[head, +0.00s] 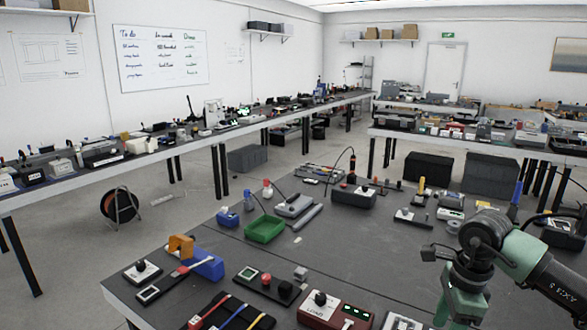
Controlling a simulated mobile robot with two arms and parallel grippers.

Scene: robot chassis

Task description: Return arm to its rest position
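My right arm (485,237), dark with green sections, comes in from the right edge. It is bent over the right part of the near workbench (360,260). Its wrist end (460,300) points down toward the bottom edge of the picture. A small dark part sticks out to the left of the wrist. I cannot make out any gripper fingers; the end of the arm runs toward the bottom edge. My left arm and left gripper are not in view.
The near bench holds a green tray (264,229), a blue block (205,265), a red-and-white box (330,312) and a grey device (350,195). Long benches line the left and back. A cable reel (119,206) stands on the floor. The bench middle is mostly clear.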

